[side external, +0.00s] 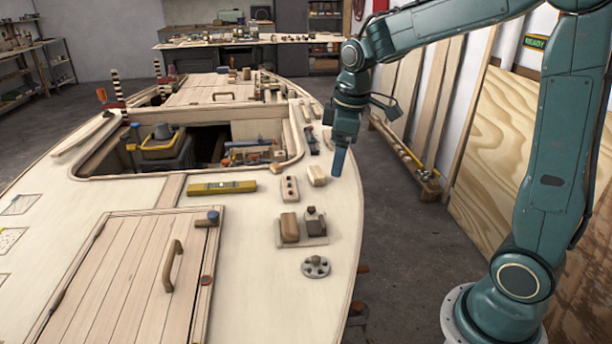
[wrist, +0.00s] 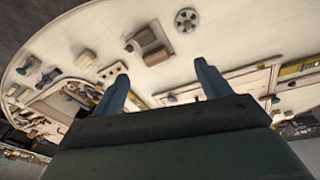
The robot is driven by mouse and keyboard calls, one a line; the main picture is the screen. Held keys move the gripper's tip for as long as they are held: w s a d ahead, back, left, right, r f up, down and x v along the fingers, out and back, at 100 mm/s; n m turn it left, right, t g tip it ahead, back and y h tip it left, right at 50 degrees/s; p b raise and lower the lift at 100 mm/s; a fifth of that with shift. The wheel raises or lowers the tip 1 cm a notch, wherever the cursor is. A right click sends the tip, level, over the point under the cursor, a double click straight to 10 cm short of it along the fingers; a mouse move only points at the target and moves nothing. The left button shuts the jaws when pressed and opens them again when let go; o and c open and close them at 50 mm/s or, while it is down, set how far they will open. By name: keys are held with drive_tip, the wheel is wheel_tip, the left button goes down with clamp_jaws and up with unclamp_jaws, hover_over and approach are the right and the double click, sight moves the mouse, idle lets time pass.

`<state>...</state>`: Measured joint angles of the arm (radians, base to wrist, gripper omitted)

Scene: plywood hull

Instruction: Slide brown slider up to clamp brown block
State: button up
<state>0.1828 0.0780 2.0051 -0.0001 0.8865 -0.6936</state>
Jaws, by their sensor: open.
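A small light plate (side external: 315,240) on the pale deck carries two brown pieces side by side. The left piece is a lighter brown rounded block (side external: 290,228). The right piece is a darker brown block (side external: 316,227) with a small knob on top. I cannot tell for sure which piece is the slider. The pair also shows beyond my fingers in the wrist view, at top centre. My gripper (side external: 338,163) points down above the deck, beyond the plate and slightly right of it. Its blue fingers (wrist: 161,72) are apart and empty, touching nothing.
A spoked metal disc (side external: 315,267) lies nearer the camera than the plate. A block with holes (side external: 290,188) and a light wooden block (side external: 317,176) sit beyond it. A yellow level (side external: 221,187) lies left. The deck's right edge is close.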

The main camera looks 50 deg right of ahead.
sight(322, 221)
drive_tip(key=w+d+f+n+g, duration=0.1)
drive_tip(key=w+d+f, duration=0.2)
drive_tip(key=w+f, duration=0.1)
drive_tip(key=w+d+f+n+g, duration=0.1)
drive_tip(key=w+d+f+n, duration=0.1)
drive_tip(key=f, duration=0.5)
drive_tip(key=shift+w+d+f, duration=0.15)
drive_tip(key=shift+w+d, duration=0.45)
drive_tip(key=shift+w, duration=0.25)
wheel_tip(322, 221, down, 14)
drive_tip(key=shift+r, duration=0.1)
